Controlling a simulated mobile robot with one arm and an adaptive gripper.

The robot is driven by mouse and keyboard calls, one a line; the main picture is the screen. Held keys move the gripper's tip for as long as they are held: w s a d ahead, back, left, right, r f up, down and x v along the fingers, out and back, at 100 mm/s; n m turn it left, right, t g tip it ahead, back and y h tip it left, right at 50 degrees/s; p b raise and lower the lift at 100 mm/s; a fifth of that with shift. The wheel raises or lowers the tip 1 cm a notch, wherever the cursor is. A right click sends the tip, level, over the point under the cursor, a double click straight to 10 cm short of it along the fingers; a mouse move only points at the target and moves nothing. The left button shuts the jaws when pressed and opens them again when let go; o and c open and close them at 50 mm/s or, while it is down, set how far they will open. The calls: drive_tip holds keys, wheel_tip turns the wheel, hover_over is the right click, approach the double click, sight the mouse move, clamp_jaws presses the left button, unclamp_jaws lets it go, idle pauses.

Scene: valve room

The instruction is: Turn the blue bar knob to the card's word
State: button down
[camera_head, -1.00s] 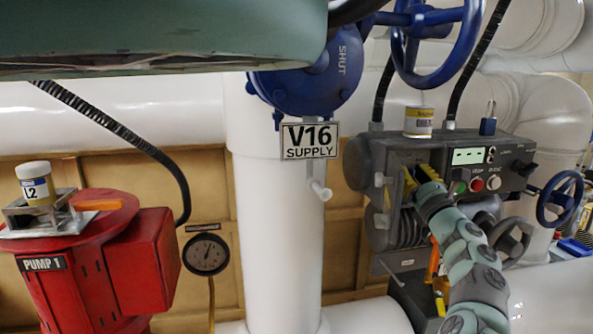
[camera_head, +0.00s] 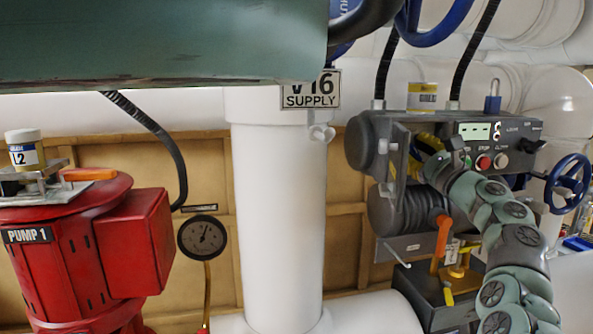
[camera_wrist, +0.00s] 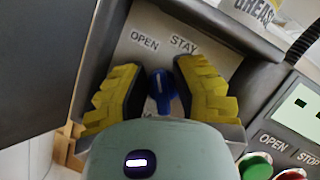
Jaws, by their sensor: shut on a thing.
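The blue bar knob (camera_wrist: 161,88) sits on a pale panel (camera_wrist: 128,62) inside an open box, in the wrist view. My gripper (camera_wrist: 160,92) has its two yellow fingers on either side of the knob, shut on it. A white line on the knob points roughly up, toward the gap between the printed words OPEN (camera_wrist: 144,40) and STAY (camera_wrist: 184,44). A further word below the knob is mostly hidden by my gripper. In the head view my gripper (camera_head: 428,148) reaches into the grey control box (camera_head: 480,155), and the knob is hidden. I cannot make out the card.
The box's open dark door (camera_wrist: 45,65) stands close left of my gripper. Green (camera_wrist: 254,166) and red (camera_wrist: 292,174) buttons are at right. A grease can (camera_head: 422,96) and a padlock (camera_head: 492,103) sit on top. An orange-handled lever (camera_head: 442,235) is below.

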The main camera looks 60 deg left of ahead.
drive_tip(key=n+b, duration=0.1)
drive_tip(key=n, duration=0.1)
drive_tip(key=n+g+b, duration=0.1)
drive_tip(key=n+b, duration=0.1)
drive_tip(key=f+n+g+h+b, duration=0.1)
drive_tip(key=n, duration=0.1)
drive_tip(key=shift+a, duration=0.1)
drive_tip(key=shift+r, duration=0.1)
idle(0.5)
drive_tip(key=c, duration=1)
unclamp_jaws()
drive_tip(key=shift+r, duration=0.15)
drive_tip(key=shift+s, duration=0.1)
drive_tip(key=v, duration=1.2)
drive_tip(key=shift+r, duration=0.1)
